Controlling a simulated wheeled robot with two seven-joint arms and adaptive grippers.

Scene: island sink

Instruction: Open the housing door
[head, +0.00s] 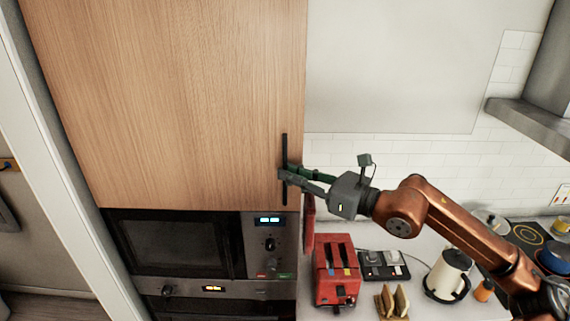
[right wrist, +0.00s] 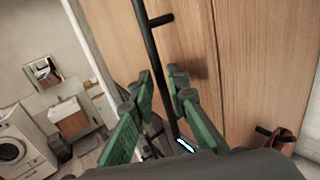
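The housing door (head: 170,90) is a tall light-wood panel above the built-in oven, and it looks shut. Its black vertical bar handle (head: 285,145) is near the door's right edge. The door (right wrist: 195,30) and the handle (right wrist: 152,48) also show in the right wrist view. My right gripper (head: 283,174) is at the lower part of the handle. In the right wrist view its green-padded fingers (right wrist: 163,84) stand on either side of the bar, with narrow gaps seeming to show, so it looks open around the handle. My left gripper is not in view.
A built-in oven (head: 170,243) sits below the door. A red toaster (head: 338,268), bread slices (head: 391,300) and a white kettle (head: 447,273) stand on the counter below my right arm. A range hood (head: 535,115) juts out at right. A washing machine (right wrist: 18,145) shows at left.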

